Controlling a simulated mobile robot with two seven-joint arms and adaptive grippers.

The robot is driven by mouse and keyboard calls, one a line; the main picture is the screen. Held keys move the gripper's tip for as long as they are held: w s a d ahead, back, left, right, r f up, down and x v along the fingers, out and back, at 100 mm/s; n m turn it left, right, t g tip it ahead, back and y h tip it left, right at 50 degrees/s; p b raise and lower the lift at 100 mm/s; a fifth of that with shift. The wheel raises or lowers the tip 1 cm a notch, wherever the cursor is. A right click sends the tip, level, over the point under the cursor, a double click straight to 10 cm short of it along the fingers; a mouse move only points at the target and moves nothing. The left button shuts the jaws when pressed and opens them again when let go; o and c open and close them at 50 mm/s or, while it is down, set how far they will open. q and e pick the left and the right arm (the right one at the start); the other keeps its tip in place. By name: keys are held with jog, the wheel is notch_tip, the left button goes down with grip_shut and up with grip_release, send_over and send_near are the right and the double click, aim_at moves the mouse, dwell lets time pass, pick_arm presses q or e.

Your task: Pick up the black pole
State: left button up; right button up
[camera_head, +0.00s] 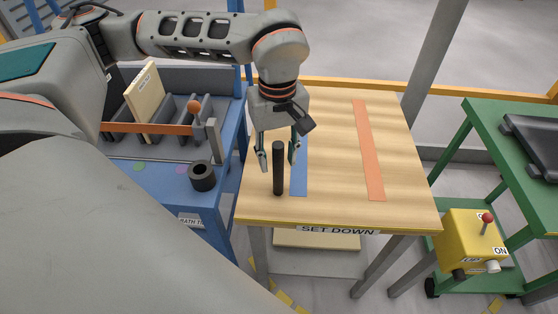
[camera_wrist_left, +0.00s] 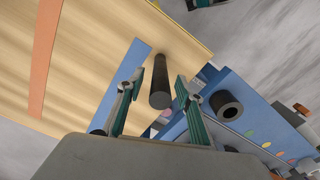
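The black pole (camera_head: 278,172) stands upright on the wooden table (camera_head: 335,130), near its left front corner and just left of a blue strip. My left gripper (camera_head: 278,156) points down at the pole, one finger on each side of it in the picture. In the left wrist view the pole (camera_wrist_left: 160,83) shows between the two spread fingers of my left gripper (camera_wrist_left: 157,95), with a gap on both sides. The left gripper is open and holds nothing. My right gripper is not in view.
A blue strip (camera_head: 299,170) and an orange strip (camera_head: 368,150) lie on the table. A blue station (camera_head: 170,182) at left bears a black hollow cylinder (camera_head: 202,177) and a grey rack with a board (camera_head: 145,95). A green cart (camera_head: 510,165) and yellow control box (camera_head: 470,240) stand at right.

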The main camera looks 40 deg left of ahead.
pick_arm(q)
jog(key=shift+f, duration=0.3)
grip_shut()
jog(key=shift+r, duration=0.1)
